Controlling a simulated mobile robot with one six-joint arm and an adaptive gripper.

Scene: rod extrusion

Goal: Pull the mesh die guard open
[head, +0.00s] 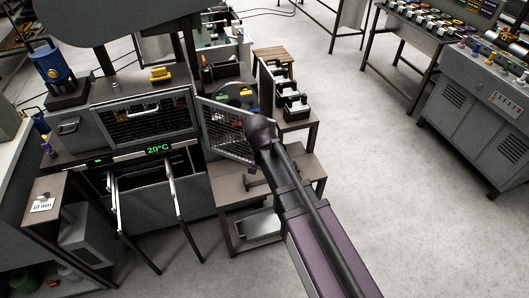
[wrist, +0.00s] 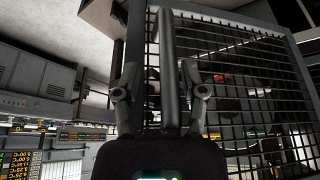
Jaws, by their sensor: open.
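The mesh die guard (head: 225,130) is a grey-framed wire panel on the right part of the machine in the head view. It stands at an angle out from the machine front, with room visible behind it. In the wrist view the guard (wrist: 225,60) fills the middle and right. A grey vertical bar (wrist: 168,75), seemingly its handle, stands between the fingers of my gripper (wrist: 158,68). The fingers are open on either side of it; I cannot tell whether either touches it. In the head view my arm hides the gripper and the guard's near edge.
A second mesh panel (head: 150,112) with a handle is to the left, above a green 20°C display (head: 159,149). A low wooden stand (head: 250,190) is below the guard. A side table with black-and-white items (head: 291,100) is close to the right. Open floor (head: 385,170) lies further right.

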